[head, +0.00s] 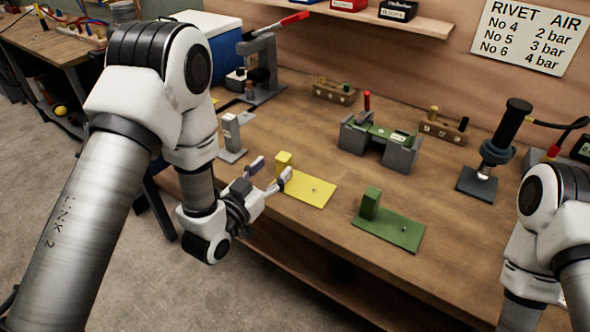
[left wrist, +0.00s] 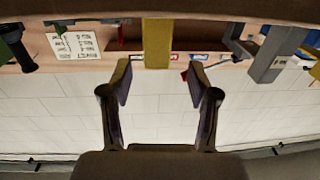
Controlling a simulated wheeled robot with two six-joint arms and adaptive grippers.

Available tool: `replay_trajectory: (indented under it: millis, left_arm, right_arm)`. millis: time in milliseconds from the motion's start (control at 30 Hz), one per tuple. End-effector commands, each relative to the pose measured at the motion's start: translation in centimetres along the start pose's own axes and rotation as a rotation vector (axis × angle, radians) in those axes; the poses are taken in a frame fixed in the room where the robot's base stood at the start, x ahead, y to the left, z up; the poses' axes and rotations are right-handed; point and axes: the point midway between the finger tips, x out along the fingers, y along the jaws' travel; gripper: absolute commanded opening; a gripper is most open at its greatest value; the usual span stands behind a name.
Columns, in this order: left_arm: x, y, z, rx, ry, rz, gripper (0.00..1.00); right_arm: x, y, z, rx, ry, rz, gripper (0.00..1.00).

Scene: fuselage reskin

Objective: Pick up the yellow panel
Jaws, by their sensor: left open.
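The yellow panel (head: 310,190) lies flat near the front edge of the bench, with an upright yellow block at its left end. My left gripper (head: 271,171) is open just left of that block, with its fingers pointing toward it. In the left wrist view, the upright block of the yellow panel (left wrist: 157,45) shows between and beyond the two open fingertips (left wrist: 160,82), apart from both. My right arm shows at the right edge of the head view, but its gripper is out of the picture.
A green panel (head: 388,229) with an upright block lies right of the yellow one. A grey fixture with a green plate (head: 380,140) stands behind. A grey post (head: 231,136) and a lever press (head: 262,70) stand left. A black-handled tool (head: 497,150) is at right.

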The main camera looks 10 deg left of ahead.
Motion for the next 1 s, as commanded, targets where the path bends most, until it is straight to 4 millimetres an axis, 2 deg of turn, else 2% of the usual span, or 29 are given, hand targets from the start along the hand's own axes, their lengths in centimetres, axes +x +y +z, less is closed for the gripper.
replay_trajectory:
  millis: [133, 267, 500, 667, 700, 1000]
  left_arm:
    - [2.5, 0.5, -0.6, 0.003, 0.0, 0.002, 0.6]
    - [4.5, 0.4, -0.2, 0.001, -0.002, 0.001, 0.6]
    - [4.9, 0.4, -0.1, -0.001, -0.003, -0.001, 0.6]
    - [4.9, 0.4, -0.1, -0.001, -0.004, -0.001, 0.04]
    - [4.9, 0.4, -0.1, -0.001, -0.004, -0.001, 0.0]
    - [4.9, 0.4, -0.1, -0.001, -0.004, -0.001, 0.0]
  right_arm:
    - [-1.4, 0.0, 0.0, 0.0, 0.0, 0.0, 0.4]
    - [-1.6, 0.0, 0.0, 0.0, 0.001, 0.0, 0.4]
    - [-1.6, 0.0, 0.0, 0.0, 0.001, 0.0, 0.4]
    - [-1.6, 0.0, 0.0, 0.0, 0.001, 0.0, 0.4]
    - [-1.6, 0.0, 0.0, 0.0, 0.001, 0.0, 0.4]
    - [-1.6, 0.0, 0.0, 0.0, 0.001, 0.0, 0.4]
